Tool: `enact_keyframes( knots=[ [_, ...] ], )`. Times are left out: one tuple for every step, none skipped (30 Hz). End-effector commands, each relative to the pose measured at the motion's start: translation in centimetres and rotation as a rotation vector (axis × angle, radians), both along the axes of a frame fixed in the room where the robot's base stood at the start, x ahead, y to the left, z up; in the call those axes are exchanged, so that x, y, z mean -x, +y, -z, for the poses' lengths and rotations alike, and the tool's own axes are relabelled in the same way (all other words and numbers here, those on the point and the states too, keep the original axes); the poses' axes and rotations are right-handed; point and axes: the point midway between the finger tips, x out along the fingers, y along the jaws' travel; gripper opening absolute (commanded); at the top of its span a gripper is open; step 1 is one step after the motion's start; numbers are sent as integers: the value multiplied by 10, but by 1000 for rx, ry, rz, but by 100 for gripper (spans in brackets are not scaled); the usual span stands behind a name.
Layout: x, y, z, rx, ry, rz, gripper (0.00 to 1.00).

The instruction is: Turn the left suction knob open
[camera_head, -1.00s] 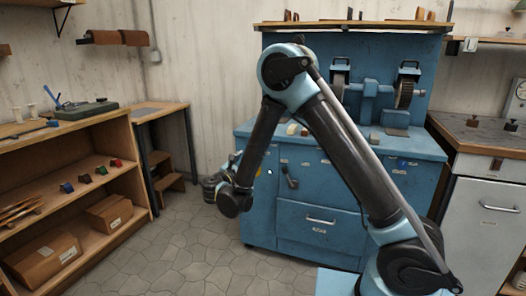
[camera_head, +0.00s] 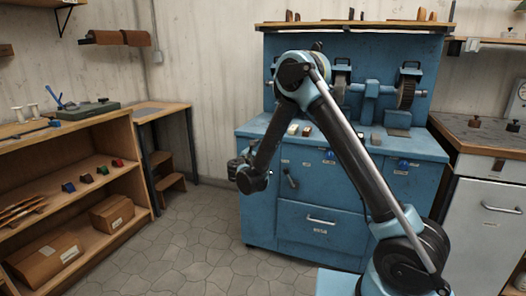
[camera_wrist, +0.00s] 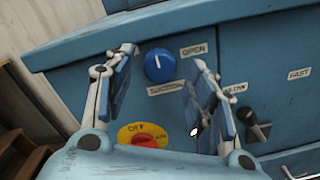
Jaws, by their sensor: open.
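A round blue knob (camera_wrist: 158,65) with a white pointer line sits on the blue machine's front panel in the wrist view. Its line points roughly upward. A SUCTION label (camera_wrist: 164,89) is below it and an OPEN label (camera_wrist: 194,50) is to its upper right. My gripper (camera_wrist: 163,60) is open and empty, with one finger on each side of the knob in this view. I cannot tell whether either finger touches it. In the head view my arm and gripper (camera_head: 238,167) are at the machine's left front, and this knob is hidden there.
A yellow OFF/ON plate with a red switch (camera_wrist: 144,141) lies below the knob. A black lever (camera_wrist: 257,127) is to the right; it also shows in the head view (camera_head: 290,178). Other blue knobs (camera_head: 329,154) (camera_head: 403,163) sit farther right. A wooden shelf (camera_head: 95,215) stands left.

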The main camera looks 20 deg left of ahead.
Motion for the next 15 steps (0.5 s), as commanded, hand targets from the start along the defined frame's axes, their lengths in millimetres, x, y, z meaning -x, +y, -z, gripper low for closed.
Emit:
enact_keyframes(
  knots=[
    [-5,-1,0,0,0,1,51],
    [-7,-1,0,0,0,1,51],
    [-9,-1,0,0,0,1,51],
    [-11,-1,0,0,0,1,51],
    [-12,-2,0,0,0,0,51],
    [-13,-2,0,0,0,0,51],
    [-14,-2,0,0,0,0,51],
    [-14,-2,0,0,0,0,51],
    [-15,-1,0,0,0,-1,51],
    [-15,-1,0,0,0,-1,51],
    [-14,-1,0,0,0,-1,51],
    [-14,-1,0,0,0,-1,51],
    [-14,-1,0,0,0,-1,51],
    [-14,-1,0,0,0,-1,51],
    [-14,-1,0,0,0,-1,49]
  ],
)
